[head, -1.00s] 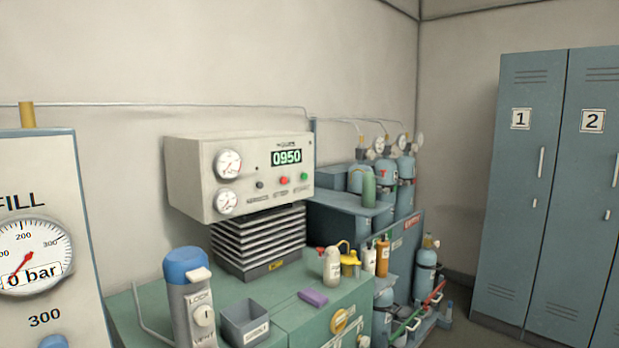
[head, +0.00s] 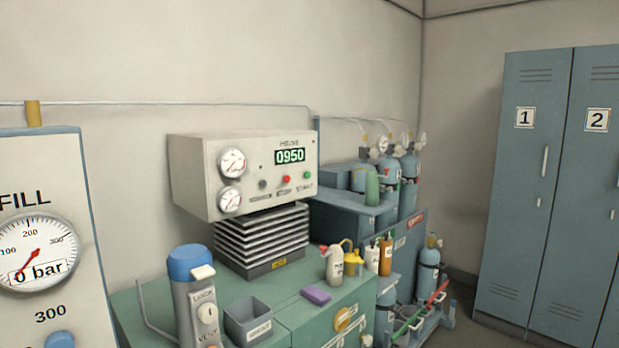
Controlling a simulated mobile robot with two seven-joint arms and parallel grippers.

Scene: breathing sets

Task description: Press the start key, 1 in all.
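The start key is the green button (head: 307,175) at the right of the cream control box (head: 200,180) on the wall side. The label under it looks like START. A red button (head: 286,179) and a dark button (head: 262,184) sit to its left. Above them a green display (head: 290,156) reads 0950 under the word HOURS. Two round gauges (head: 232,162) are on the left of the panel. Neither of my grippers is in the head view.
Below the box is a ribbed block (head: 262,240) on a green bench (head: 290,311). A blue-capped cylinder (head: 190,265), a grey bin (head: 248,318), a purple sponge (head: 316,295) and bottles (head: 334,264) stand there. Lockers (head: 525,190) are right, a fill panel (head: 50,190) left.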

